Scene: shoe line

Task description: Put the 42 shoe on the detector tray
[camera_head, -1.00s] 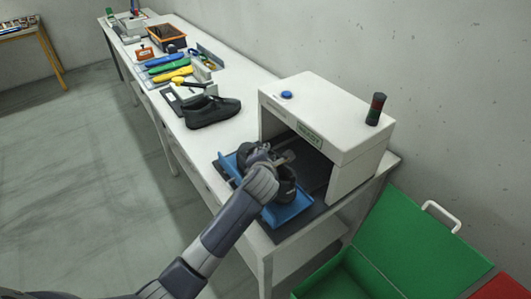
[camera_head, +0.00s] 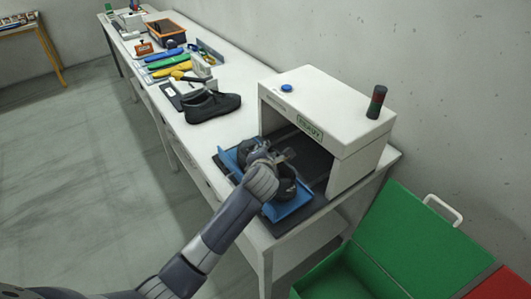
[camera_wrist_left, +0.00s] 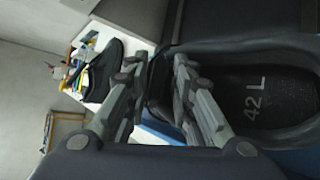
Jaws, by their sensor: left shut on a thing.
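The 42 shoe (camera_head: 284,188) is black and sits on the blue detector tray (camera_head: 291,209) in front of the white detector's opening. Its insole, marked "42 L" (camera_wrist_left: 257,97), shows in the left wrist view. My left gripper (camera_head: 280,158) reaches over the shoe from the front. In the left wrist view its fingers (camera_wrist_left: 155,75) are on either side of the shoe's collar wall and shut on it. The gripper and hand hide part of the shoe. Whether the sole fully rests on the tray is hard to tell. My right gripper is not in view.
The white detector (camera_head: 325,110) with a "READY" display stands behind the tray. A second black shoe (camera_head: 212,106) lies on the table to the left. Tools and an orange-rimmed bin (camera_head: 166,32) are farther back. A green bin (camera_head: 400,245) stands at right, beside a red one (camera_head: 497,285).

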